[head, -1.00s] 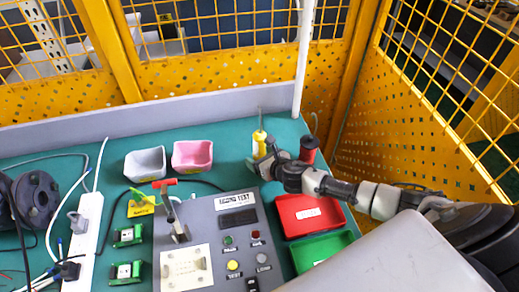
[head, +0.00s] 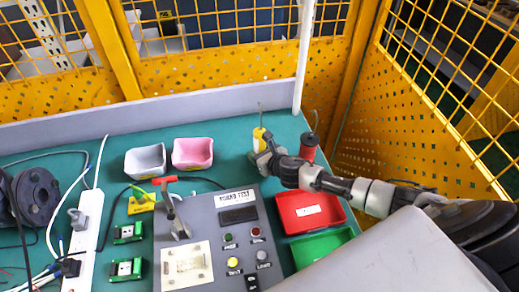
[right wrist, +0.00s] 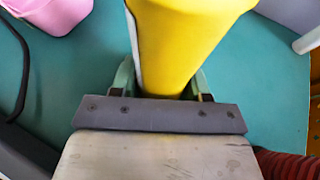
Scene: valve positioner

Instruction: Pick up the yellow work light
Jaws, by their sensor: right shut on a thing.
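The yellow work light (head: 259,140) stands upright near the back of the green bench, with a thin stem or cord rising from its top. My right gripper (head: 263,158) is shut on its lower part. In the right wrist view the yellow work light (right wrist: 180,40) fills the space between the two green-grey fingers (right wrist: 165,85), which lie on either side of it. I cannot tell whether its base touches the bench. My left gripper is not in view.
A red work light (head: 309,148) stands close right of my gripper. Red (head: 309,212) and green (head: 320,247) trays lie in front. Grey (head: 145,161) and pink (head: 192,153) bins are left. A test panel (head: 215,245) fills the middle front. A white pole (head: 304,60) rises behind.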

